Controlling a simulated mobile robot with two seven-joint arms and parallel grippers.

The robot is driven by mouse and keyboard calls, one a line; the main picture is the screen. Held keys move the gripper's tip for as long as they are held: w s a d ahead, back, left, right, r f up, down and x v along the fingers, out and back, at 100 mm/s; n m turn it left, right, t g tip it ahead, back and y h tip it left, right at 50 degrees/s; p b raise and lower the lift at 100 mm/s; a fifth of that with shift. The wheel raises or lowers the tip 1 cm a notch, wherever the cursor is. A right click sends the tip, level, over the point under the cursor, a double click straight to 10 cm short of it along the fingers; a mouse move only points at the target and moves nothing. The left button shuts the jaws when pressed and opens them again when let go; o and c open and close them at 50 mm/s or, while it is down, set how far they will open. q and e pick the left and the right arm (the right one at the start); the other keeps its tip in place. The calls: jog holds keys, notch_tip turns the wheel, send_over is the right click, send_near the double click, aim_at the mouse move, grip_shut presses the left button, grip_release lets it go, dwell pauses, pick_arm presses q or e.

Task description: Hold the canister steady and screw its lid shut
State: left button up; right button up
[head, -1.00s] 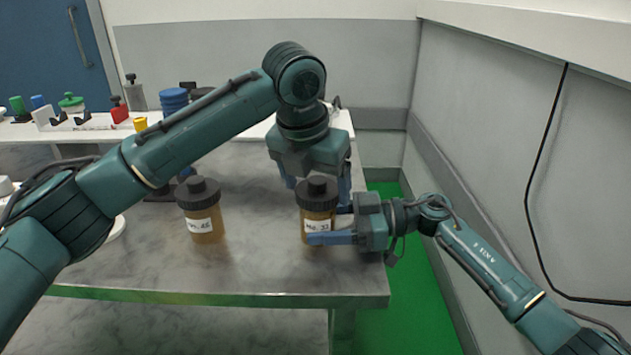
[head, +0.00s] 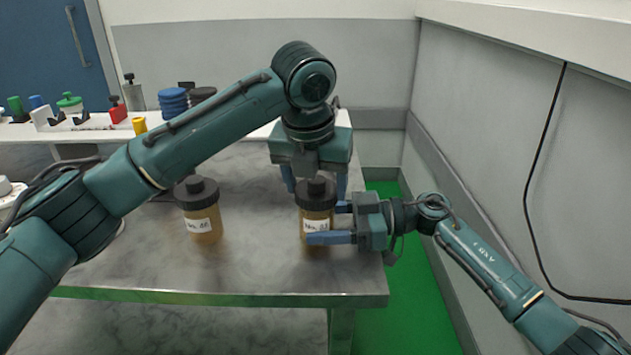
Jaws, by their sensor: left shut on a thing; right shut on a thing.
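An amber canister (head: 317,222) with a white label stands upright near the table's right end. Its black knobbed lid (head: 316,194) sits on top; I cannot tell how tightly it is seated. My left gripper (head: 316,186) comes down from above, its blue fingers either side of the lid, shut on it. My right gripper (head: 326,222) reaches in from the right, shut around the canister's body. One blue finger crosses the front below the label, partly covering it. A second amber canister (head: 203,224) with a black lid and a label stands apart to the left.
The grey table (head: 260,270) is clear between the two canisters and along its front edge. A white shelf (head: 90,133) at the back holds coloured caps, blue discs (head: 173,101) and small items. A wall (head: 500,140) closes off the right side.

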dwell(0.4)
pick_arm(q)
jog(key=shift+m+h, duration=0.4)
jog(key=shift+m, duration=1.1)
jog(key=shift+a, duration=0.1)
jog(key=shift+w+m+g+h, duration=0.1)
jog(key=shift+m+g+h, duration=0.3)
jog(key=shift+m, duration=1)
jog(key=o, duration=0.8)
jog(key=shift+n+t+y, duration=0.3)
jog(key=shift+n+y, duration=0.1)
jog(key=shift+n, duration=1)
